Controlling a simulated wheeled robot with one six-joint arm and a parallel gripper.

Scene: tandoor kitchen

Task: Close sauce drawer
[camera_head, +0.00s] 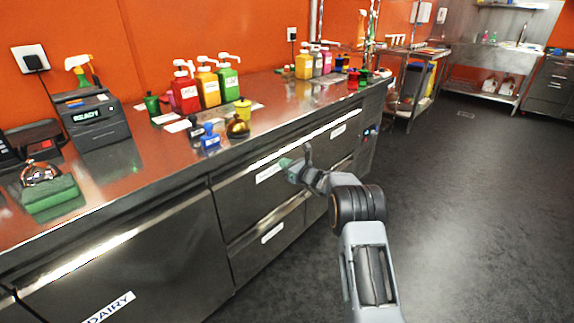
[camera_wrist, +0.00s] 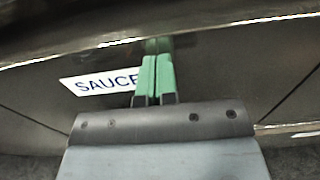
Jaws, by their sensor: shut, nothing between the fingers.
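The sauce drawer (camera_wrist: 215,75) has a dark steel front with a white label reading "SAUCE", partly covered by my fingers in the wrist view. In the head view the sauce drawer (camera_head: 235,195) is the upper drawer under the counter, its label partly hidden by my gripper. My gripper (camera_wrist: 157,62) has its two green fingers together, with nothing between them, pointing at the drawer front beside the label. In the head view my gripper (camera_head: 287,163) is at the drawer front, just below the counter edge. I cannot tell whether the fingertips touch it or how far the drawer stands out.
The steel counter (camera_head: 285,105) above carries sauce pump bottles (camera_head: 208,85), small jars and a register (camera_head: 92,118). Another drawer (camera_head: 265,240) lies below, and a front labelled "DAIRY" (camera_head: 120,265) is at the left. The dark floor (camera_head: 460,210) at the right is clear.

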